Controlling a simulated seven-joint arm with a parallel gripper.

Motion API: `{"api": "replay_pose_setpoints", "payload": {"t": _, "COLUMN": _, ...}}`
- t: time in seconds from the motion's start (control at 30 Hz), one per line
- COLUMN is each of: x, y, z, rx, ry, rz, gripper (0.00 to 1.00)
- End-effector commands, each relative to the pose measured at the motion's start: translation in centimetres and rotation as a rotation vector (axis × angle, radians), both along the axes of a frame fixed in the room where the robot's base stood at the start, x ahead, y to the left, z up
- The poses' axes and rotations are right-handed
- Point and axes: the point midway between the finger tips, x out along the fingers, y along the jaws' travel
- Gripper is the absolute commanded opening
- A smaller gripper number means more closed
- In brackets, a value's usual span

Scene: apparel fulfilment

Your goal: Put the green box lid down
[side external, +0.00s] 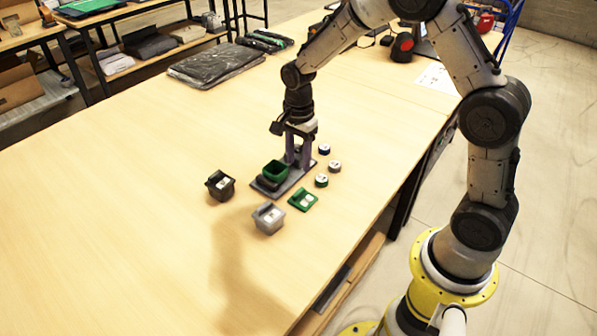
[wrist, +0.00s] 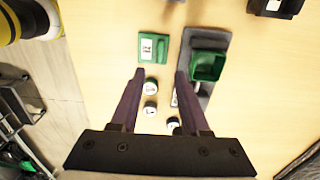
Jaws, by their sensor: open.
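The green lid (side external: 303,199) lies flat on the table with a pale label on it. It also shows in the wrist view (wrist: 153,47), just beyond my left fingertip. A green open box (side external: 275,170) stands on a dark grey base plate (side external: 268,187); it is at the right in the wrist view (wrist: 208,66). My gripper (side external: 298,164) points down by the far end of the plate. In the wrist view (wrist: 160,74) its two fingers are spread, with no lid between them. The right finger hides part of the plate.
Several small dark round pieces with white tops, one of them a puck (side external: 334,166), lie right of the plate. A grey box (side external: 268,217) and a black box (side external: 220,185) stand nearby. A dark bagged garment (side external: 216,66) lies farther back. The table's left side is clear.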

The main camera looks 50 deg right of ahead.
Motion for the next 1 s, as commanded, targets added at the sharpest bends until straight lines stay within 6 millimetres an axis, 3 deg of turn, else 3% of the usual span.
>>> {"api": "replay_pose_setpoints", "payload": {"t": 0.33, "x": -0.2, "y": 0.1, "z": 2.1, "rx": -0.001, "ry": -0.006, "rz": 0.015, "gripper": 0.46}}
{"api": "replay_pose_setpoints", "payload": {"t": 0.47, "x": -1.4, "y": 0.4, "z": 5.1, "rx": -0.007, "ry": -0.051, "rz": 0.133, "gripper": 0.46}}
{"api": "replay_pose_setpoints", "payload": {"t": 0.57, "x": -3.7, "y": 0.9, "z": 8.9, "rx": -0.024, "ry": -0.11, "rz": 0.312, "gripper": 0.46}}
{"api": "replay_pose_setpoints", "payload": {"t": 0.73, "x": -9.6, "y": 1.8, "z": 14.6, "rx": -0.086, "ry": -0.215, "rz": 0.675, "gripper": 0.46}}
{"api": "replay_pose_setpoints", "payload": {"t": 0.9, "x": -16.1, "y": 2.4, "z": 17.8, "rx": -0.184, "ry": -0.304, "rz": 1.034, "gripper": 0.46}}
{"api": "replay_pose_setpoints", "payload": {"t": 1.0, "x": -19.5, "y": 2.7, "z": 18.5, "rx": -0.253, "ry": -0.344, "rz": 1.223, "gripper": 0.46}}
